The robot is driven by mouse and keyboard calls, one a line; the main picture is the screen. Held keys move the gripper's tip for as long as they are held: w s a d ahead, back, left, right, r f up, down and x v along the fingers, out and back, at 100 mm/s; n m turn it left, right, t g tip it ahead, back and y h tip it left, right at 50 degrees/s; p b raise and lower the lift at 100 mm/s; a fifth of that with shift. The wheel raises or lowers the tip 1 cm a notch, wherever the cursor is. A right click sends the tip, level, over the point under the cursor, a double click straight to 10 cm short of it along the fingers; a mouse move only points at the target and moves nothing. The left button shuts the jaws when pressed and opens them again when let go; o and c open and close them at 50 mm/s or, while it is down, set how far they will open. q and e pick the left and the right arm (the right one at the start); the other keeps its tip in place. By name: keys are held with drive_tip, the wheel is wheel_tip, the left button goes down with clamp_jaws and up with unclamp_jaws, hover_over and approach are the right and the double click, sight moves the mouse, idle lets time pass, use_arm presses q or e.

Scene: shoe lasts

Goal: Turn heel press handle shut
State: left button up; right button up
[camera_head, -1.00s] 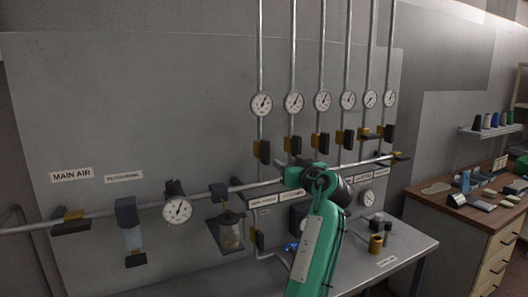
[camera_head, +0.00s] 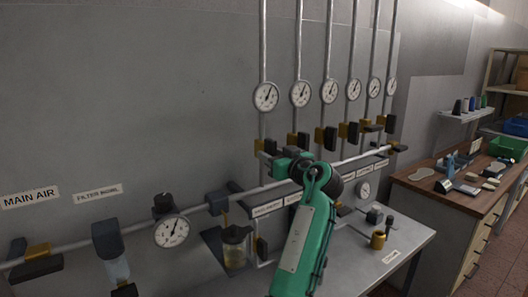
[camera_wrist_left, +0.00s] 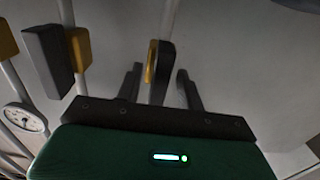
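Several valve handles, black with yellow parts, sit on the vertical pipes under the gauges. In the head view, one is the leftmost valve handle (camera_head: 268,147), close by my left gripper (camera_head: 275,158). I cannot read which label names the heel press. In the left wrist view my left gripper (camera_wrist_left: 159,72) is open, its two dark fingers apart. A black and yellow valve handle (camera_wrist_left: 165,66) shows between the fingers; I cannot tell if they touch it. Another black handle (camera_wrist_left: 48,60) is to the left. My green arm hides part of the pipe and labels. My right gripper is not in view.
A horizontal pipe (camera_head: 85,243) crosses the wall panel, with a gauge (camera_head: 171,231) and a glass bowl (camera_head: 234,246) on it. A grey bench (camera_head: 405,240) stands below right. A wooden workbench (camera_head: 420,187) with tools is farther right.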

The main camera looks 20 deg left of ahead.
use_arm(q)
drive_tip(key=shift+d, duration=0.1)
drive_tip(key=shift+c, duration=0.5)
clamp_jaws()
